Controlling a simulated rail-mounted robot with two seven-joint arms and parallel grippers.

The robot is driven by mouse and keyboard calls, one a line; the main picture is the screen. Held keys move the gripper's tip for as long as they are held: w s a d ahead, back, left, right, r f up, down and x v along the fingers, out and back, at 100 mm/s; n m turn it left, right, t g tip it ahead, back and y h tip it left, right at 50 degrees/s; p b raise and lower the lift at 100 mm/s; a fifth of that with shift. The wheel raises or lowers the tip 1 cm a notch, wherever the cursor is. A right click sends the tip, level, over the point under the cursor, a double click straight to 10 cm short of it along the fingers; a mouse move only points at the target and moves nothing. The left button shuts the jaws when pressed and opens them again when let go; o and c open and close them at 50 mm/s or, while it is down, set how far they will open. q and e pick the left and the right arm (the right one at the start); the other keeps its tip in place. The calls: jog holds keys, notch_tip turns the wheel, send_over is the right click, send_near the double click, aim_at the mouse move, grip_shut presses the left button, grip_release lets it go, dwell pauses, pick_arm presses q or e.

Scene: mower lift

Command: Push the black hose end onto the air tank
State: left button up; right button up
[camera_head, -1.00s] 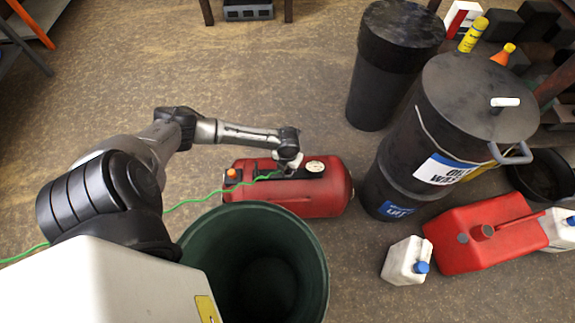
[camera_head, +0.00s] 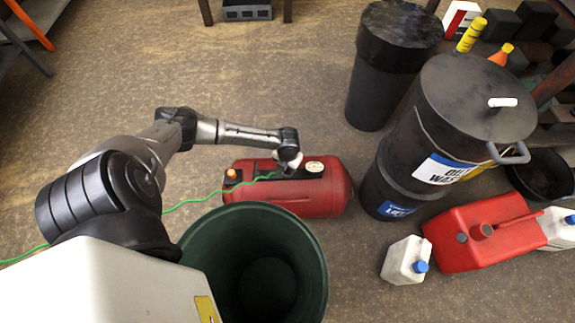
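The red air tank (camera_head: 318,197) lies on its side on the floor near the middle of the view. It has a black top plate, a round white gauge (camera_head: 315,167) and an orange knob at its left end. A green hose (camera_head: 200,200) runs from the left edge to the top of the tank. My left gripper (camera_head: 288,168) points down at the tank's top plate, just left of the gauge, where the hose ends. The black hose end is hidden or too small to make out, and so are the fingertips. My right gripper is out of view.
A dark green open bin (camera_head: 310,232) stands close in front of the tank. A black oil waste drum (camera_head: 470,110) and a tall black bin (camera_head: 385,80) stand to the right. A red fuel can (camera_head: 485,240) and a white jug (camera_head: 403,260) sit at lower right. The floor behind the tank is clear.

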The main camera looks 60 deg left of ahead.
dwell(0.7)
pick_arm(q)
jog(key=shift+f, duration=0.55)
jog(key=o, duration=0.7)
notch_tip(320, 180, up, 4)
jog(key=p, duration=0.3)
jog(key=shift+f, duration=0.25)
notch_tip(320, 180, up, 5)
jog(key=p, duration=0.5)
notch_tip(320, 180, up, 3)
jog(key=p, duration=0.3)
jog(key=shift+f, duration=0.2)
